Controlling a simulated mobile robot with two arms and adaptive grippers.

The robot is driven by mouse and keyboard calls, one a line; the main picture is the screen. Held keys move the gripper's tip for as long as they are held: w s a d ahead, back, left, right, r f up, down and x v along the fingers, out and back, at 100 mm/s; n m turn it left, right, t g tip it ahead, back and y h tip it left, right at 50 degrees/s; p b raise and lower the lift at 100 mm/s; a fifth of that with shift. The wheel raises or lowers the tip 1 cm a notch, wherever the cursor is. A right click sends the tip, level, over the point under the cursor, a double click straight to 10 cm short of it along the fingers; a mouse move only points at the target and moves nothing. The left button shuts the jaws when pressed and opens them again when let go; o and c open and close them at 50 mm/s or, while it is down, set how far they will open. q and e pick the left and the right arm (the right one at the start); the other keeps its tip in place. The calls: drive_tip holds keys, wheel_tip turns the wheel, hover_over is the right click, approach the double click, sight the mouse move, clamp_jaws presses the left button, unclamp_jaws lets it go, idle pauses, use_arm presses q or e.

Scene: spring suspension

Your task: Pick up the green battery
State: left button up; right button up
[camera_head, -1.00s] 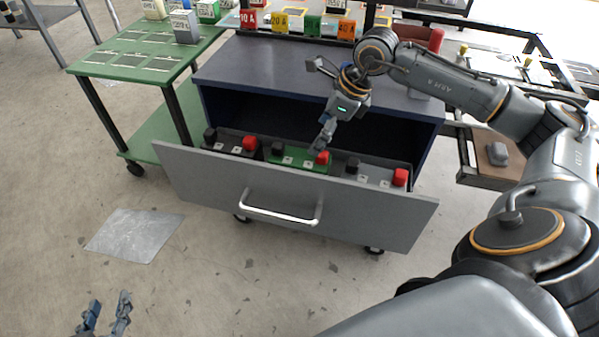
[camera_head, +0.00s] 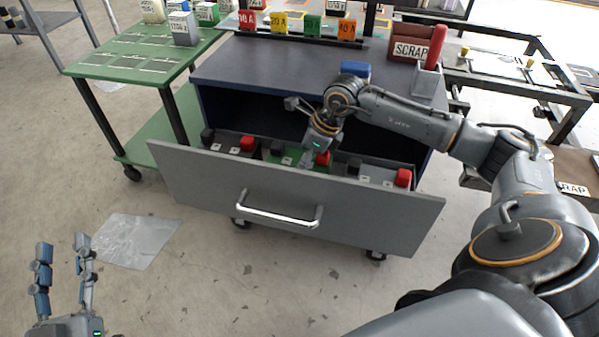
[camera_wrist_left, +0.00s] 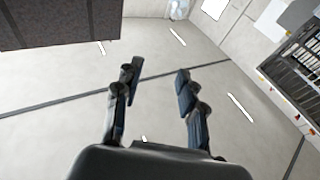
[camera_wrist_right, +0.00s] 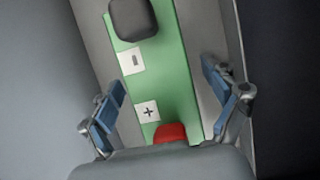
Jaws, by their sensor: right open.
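The green battery (camera_head: 289,155) lies in the middle of the open drawer, with a black terminal at its left end and a red one at its right. In the right wrist view its green top (camera_wrist_right: 160,75) shows the minus and plus labels. My right gripper (camera_head: 309,160) reaches down at its red-terminal end. In the right wrist view the fingers (camera_wrist_right: 172,105) are open, one on each side of the battery, with gaps to it. My left gripper (camera_head: 63,262) is open and empty, low at the left; its spread fingers (camera_wrist_left: 158,85) show in the left wrist view.
The grey drawer front (camera_head: 290,205) has a white bar handle (camera_head: 278,216). The blue cabinet top (camera_head: 270,68) overhangs behind. A green cart (camera_head: 110,62) stands at left.

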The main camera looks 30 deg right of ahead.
drive_tip(key=shift+w+a+f, duration=0.1)
drive_tip(key=shift+w+f, duration=0.05)
drive_tip(key=shift+f, duration=0.3)
clamp_jaws()
drive_tip(key=shift+w+r, duration=0.2)
drive_tip(key=shift+r, duration=0.1)
drive_tip(key=shift+r, duration=0.1)
